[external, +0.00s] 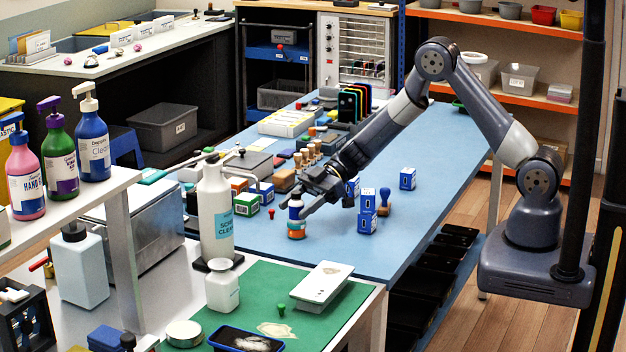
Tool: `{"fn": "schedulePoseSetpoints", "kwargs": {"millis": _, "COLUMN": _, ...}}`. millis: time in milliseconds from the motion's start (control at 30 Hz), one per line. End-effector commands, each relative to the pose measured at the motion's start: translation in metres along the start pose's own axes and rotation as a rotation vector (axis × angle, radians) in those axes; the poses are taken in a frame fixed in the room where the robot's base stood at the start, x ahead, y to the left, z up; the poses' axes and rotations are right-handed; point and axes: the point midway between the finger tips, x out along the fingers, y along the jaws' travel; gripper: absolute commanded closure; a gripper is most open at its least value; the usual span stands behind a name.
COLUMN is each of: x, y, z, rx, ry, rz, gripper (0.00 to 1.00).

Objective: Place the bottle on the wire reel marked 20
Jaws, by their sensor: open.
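No number can be read at this size. My gripper (300,203) is open, reaching in from the right at the bottle's upper part. One finger passes close to the bottle's right side. Whether the fingers touch the bottle cannot be told.
Blue labelled boxes (367,223), some stacked, and a blue-handled stamp (384,203) stand to the right. Green and orange boxes (247,204) and wooden pegs (300,162) lie to the left and behind. A large white pump bottle (215,215) stands in front-left.

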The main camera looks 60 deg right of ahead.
Motion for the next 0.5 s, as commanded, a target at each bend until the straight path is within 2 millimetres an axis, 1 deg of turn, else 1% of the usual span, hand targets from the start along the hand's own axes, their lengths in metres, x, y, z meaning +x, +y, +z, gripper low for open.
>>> {"fn": "schedulePoseSetpoints", "kwargs": {"millis": 300, "x": -0.069, "y": 0.001, "z": 0.000, "rx": 0.001, "ry": 0.000, "rz": 0.006, "gripper": 0.45}}
{"fn": "schedulePoseSetpoints", "kwargs": {"millis": 400, "x": -0.086, "y": 0.001, "z": 0.001, "rx": 0.002, "ry": -0.001, "rz": 0.005, "gripper": 0.45}}
{"fn": "schedulePoseSetpoints", "kwargs": {"millis": 500, "x": -0.100, "y": 0.001, "z": 0.000, "rx": 0.002, "ry": 0.000, "rz": 0.003, "gripper": 0.45}}
